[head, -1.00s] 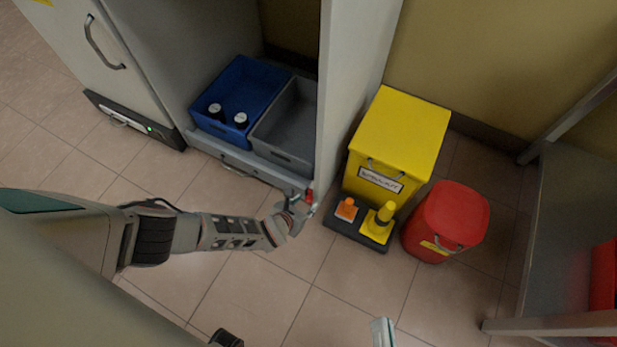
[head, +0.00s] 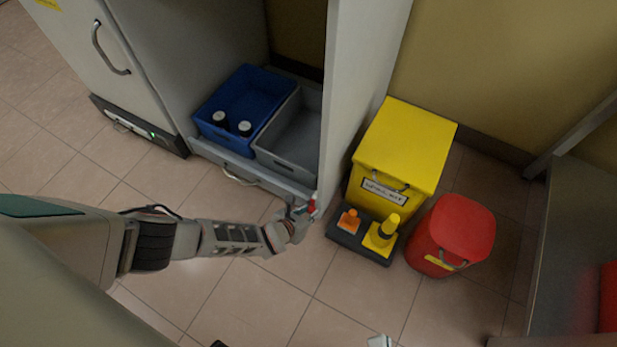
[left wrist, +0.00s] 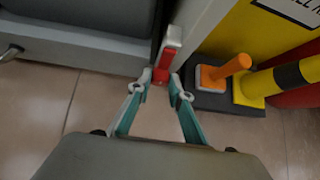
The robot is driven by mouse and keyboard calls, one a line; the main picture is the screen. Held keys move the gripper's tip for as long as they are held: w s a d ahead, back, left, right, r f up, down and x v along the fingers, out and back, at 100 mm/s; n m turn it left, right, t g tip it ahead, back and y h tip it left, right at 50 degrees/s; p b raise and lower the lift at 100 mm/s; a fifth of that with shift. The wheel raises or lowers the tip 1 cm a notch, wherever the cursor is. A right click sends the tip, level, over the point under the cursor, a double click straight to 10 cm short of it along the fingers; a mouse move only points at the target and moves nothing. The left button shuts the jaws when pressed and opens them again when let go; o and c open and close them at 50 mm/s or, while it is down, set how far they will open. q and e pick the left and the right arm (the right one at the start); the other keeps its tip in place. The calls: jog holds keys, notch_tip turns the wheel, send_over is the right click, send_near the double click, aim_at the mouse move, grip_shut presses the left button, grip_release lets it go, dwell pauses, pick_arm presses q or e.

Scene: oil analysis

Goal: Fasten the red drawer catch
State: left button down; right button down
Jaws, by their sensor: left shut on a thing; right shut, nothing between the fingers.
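The red drawer catch (head: 312,207) is at the right front end of the low drawer (head: 225,160) under the open cabinet. In the left wrist view the catch (left wrist: 166,62) is a red lever standing against a pale mount on the cabinet edge. My left gripper (head: 303,211) is at the catch. Its teal fingers (left wrist: 160,82) are shut on the lower end of the red lever, and the fingertips partly cover it. Whether the catch is latched cannot be told. My right gripper (head: 380,342) shows only as a pale tip at the bottom edge, away from everything.
Right of the catch stand a yellow bin (head: 408,145), a dark base with orange and yellow pieces (head: 347,238), and a red bin (head: 463,225). The floor in front is clear.

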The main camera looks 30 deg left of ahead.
pick_arm(q)
jog(key=shift+a+n+h, duration=0.1)
jog(key=shift+n+h, duration=0.3)
jog(key=shift+h, duration=0.6)
jog(key=c, duration=1.8)
grip_release()
jog(key=shift+s, duration=0.1)
jog(key=shift+s+a+r, duration=0.15)
jog(key=shift+s+r, duration=0.1)
jog(key=shift+s, duration=0.15)
jog(key=s+a, duration=0.1)
jog(key=s, duration=0.2)
jog(key=s+a, duration=0.1)
jog(key=s, duration=0.3)
jog(key=s+a, duration=0.1)
jog(key=s, duration=0.3)
jog(key=shift+s+a+r, duration=0.1)
jog(key=shift+s+a, duration=0.1)
jog(key=shift+a, duration=0.15)
jog(key=shift+c, duration=0.2)
